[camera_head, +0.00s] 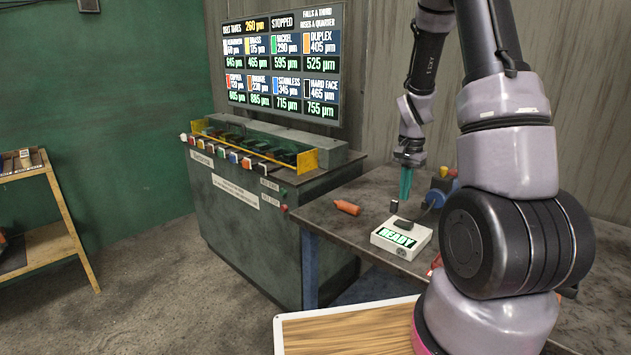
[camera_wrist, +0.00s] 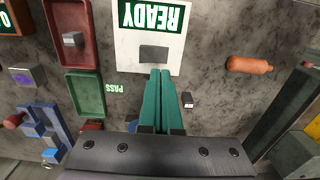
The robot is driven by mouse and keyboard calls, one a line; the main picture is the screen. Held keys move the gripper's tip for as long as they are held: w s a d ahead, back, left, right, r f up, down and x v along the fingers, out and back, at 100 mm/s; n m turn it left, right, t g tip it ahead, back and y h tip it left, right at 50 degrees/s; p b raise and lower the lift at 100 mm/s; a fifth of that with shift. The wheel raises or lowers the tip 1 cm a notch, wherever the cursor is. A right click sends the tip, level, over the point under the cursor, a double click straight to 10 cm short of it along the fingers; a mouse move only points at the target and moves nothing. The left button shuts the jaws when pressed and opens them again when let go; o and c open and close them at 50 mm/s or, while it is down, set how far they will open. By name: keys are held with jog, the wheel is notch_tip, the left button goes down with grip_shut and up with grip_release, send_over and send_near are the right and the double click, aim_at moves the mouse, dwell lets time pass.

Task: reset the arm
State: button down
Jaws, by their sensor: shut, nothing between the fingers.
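My gripper (camera_head: 406,183) hangs over the grey workbench (camera_head: 330,215), pointing down, with its teal fingers together. In the wrist view the two teal fingers (camera_wrist: 165,100) lie side by side with nothing between them. Their tips show just below the white box with the READY display (camera_wrist: 150,40). The same READY box (camera_head: 400,238) sits on the bench to the front of my gripper in the head view, with a dark block on it. Whether the fingertips touch anything is hard to tell.
An orange bottle-like piece (camera_head: 347,207) lies on the bench, also in the wrist view (camera_wrist: 249,65). A machine with coloured blocks (camera_head: 240,155) stands left, under a display board (camera_head: 283,65).

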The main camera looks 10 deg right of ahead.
jog(key=s+a+r+n+t+y, duration=0.1)
jog(key=s+a+r+t, duration=0.2)
jog(key=r, duration=0.6)
jog(key=s+a+r+n, duration=0.2)
jog(key=s+a+r, duration=0.15)
jog(key=r, duration=0.65)
jog(key=s+a+r+n+t, duration=0.1)
jog(key=s+a+r+t, duration=0.1)
jog(key=s+r, duration=0.3)
jog(key=s+a+r+n+t+y, duration=0.1)
jog(key=s+a+r, duration=0.3)
jog(key=s, duration=0.4)
jog(key=shift+a+r+n+t, duration=0.4)
jog(key=shift+r+n+t, duration=0.2)
jog(key=shift+r, duration=0.05)
jog(key=shift+s+d, duration=0.1)
jog(key=shift+d, duration=0.05)
